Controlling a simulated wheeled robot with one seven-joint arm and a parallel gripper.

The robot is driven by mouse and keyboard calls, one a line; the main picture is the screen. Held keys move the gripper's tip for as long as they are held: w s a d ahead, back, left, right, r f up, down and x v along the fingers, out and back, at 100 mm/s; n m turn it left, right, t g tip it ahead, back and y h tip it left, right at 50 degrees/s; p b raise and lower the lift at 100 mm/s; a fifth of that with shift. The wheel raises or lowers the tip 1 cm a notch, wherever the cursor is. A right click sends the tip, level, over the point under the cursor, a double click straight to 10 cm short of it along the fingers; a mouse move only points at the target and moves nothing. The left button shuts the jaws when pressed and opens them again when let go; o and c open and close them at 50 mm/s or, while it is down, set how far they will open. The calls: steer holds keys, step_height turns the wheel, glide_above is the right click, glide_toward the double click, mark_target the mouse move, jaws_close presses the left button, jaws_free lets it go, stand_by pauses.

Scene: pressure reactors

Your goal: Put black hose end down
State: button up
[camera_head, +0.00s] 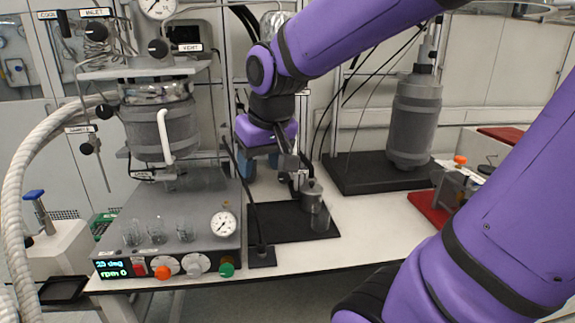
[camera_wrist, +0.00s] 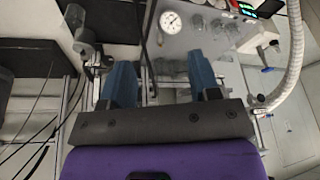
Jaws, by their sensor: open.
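My gripper (camera_head: 260,166) is seen behind the bench's black mat, pointing down, with the purple wrist above it. In the wrist view my gripper (camera_wrist: 160,68) has its two blue fingers wide apart, with nothing held between them. Thin black hoses (camera_head: 322,130) hang behind the bench, right of my gripper. Dark thin lines that look like hoses (camera_wrist: 42,118) also run at the left of the wrist view. I cannot tell which free end is the black hose end; it may be hidden by my arm.
A thin black rod stands on a small base (camera_head: 262,258) beside the reactor's grey control box (camera_head: 185,215), which carries glass beakers and a gauge (camera_head: 223,223). A grey cylinder (camera_head: 414,120) stands at right.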

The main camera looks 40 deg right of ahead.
steer(key=s+a+r+n+t, duration=0.1)
steer(key=s+a+r+n, duration=0.1)
steer(key=s, duration=0.8)
steer(key=shift+a+r, duration=0.15)
steer(key=shift+r, duration=0.4)
steer(key=shift+w, duration=0.1)
stand_by(0.4)
